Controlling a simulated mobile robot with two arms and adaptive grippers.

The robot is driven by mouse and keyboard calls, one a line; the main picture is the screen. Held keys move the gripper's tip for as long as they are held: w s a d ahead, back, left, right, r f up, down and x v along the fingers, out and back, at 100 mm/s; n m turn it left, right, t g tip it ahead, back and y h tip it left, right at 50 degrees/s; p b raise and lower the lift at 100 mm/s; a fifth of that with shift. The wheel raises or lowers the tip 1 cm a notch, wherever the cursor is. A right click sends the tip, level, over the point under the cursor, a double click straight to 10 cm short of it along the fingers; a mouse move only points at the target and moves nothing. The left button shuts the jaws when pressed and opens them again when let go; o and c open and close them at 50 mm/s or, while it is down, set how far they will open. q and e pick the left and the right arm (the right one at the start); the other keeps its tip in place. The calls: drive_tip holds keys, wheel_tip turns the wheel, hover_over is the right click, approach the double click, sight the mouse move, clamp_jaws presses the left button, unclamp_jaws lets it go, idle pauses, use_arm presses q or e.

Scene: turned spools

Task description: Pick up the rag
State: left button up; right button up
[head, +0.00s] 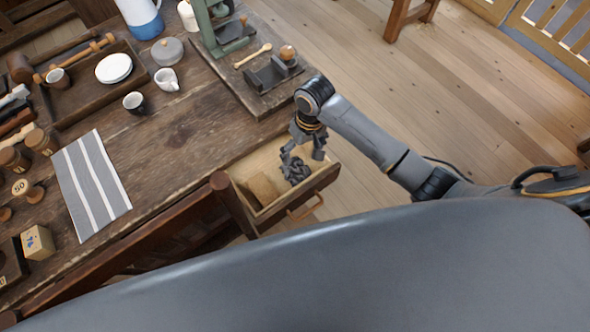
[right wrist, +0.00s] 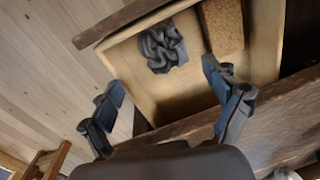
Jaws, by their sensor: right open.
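The rag (head: 296,173) is a dark grey crumpled cloth. It lies in the open wooden drawer (head: 321,181), and it also shows in the right wrist view (right wrist: 161,47) near the top. My right gripper (head: 304,151) hangs over the drawer, close above the rag in the head view. In the right wrist view its two fingers (right wrist: 166,98) are spread apart with nothing between them, and the rag lies beyond the fingertips. My left gripper is not in view.
A brown block (head: 263,189) lies in the drawer beside the rag. The drawer's walls surround both. The wooden table (head: 180,140) holds a striped grey cloth (head: 91,184), cups, a tray and several wooden spools. Bare floor (head: 400,110) lies to the right.

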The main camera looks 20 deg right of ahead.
hover_over(297, 169)
drive_tip(key=f, duration=0.5)
drive_tip(key=shift+s+d+f, duration=0.2)
drive_tip(key=shift+d+f, duration=0.1)
drive_tip(key=shift+d, duration=0.1)
drive_tip(key=f, duration=0.3)
drive_tip(key=a+f, duration=0.1)
drive_tip(key=f, duration=0.1)
drive_tip(key=shift+w+b, duration=0.25)
drive_tip(key=shift+b, duration=0.05)
drive_tip(key=shift+r, duration=0.1)
drive_tip(key=shift+c, duration=0.2)
drive_tip(key=shift+d, duration=0.1)
drive_tip(key=c, duration=0.5)
